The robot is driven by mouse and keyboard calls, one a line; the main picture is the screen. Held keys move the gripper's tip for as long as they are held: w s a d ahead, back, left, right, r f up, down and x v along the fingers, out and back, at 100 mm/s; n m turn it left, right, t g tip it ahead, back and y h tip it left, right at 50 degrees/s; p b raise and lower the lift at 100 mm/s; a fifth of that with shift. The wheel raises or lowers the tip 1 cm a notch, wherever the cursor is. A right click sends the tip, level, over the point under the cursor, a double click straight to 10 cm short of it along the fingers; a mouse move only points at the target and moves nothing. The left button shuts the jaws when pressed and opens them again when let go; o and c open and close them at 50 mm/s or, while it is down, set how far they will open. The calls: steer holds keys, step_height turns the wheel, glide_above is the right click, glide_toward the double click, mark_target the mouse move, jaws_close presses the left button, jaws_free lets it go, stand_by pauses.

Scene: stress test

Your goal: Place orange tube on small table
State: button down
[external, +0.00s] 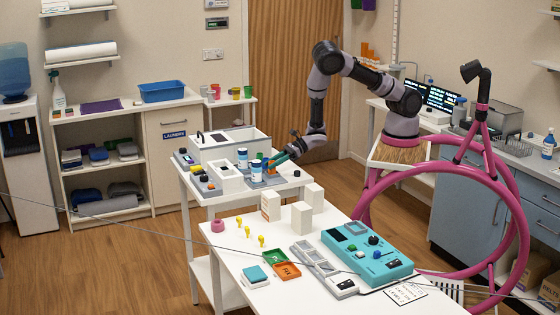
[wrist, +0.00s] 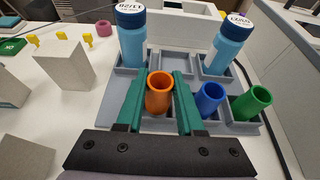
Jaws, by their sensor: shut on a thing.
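The orange tube (wrist: 160,95) stands upright between the two green fingers of my gripper (wrist: 159,80) in the wrist view. My gripper is shut on it. The tube is at the front row of a grey compartment tray (wrist: 174,64); I cannot tell whether its base still touches the tray. In the external view my gripper (external: 273,160) reaches down to the tray, and the tube is mostly hidden. The tray is on a white table (external: 208,195). A small white table (external: 249,101) with coloured cups stands against the back wall; I cannot tell which table is meant.
A blue tube (wrist: 209,98) and a green tube (wrist: 252,103) stand close to the right of my gripper. Two blue bottles (wrist: 132,42) (wrist: 229,48) stand behind. White blocks (wrist: 62,65) are at left. A larger white table (external: 225,246) in front holds a teal device (external: 367,252).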

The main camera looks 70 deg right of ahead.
steer(key=shift+f, duration=0.45)
stand_by(0.4)
steer(key=shift+c, duration=2.2)
jaws_free()
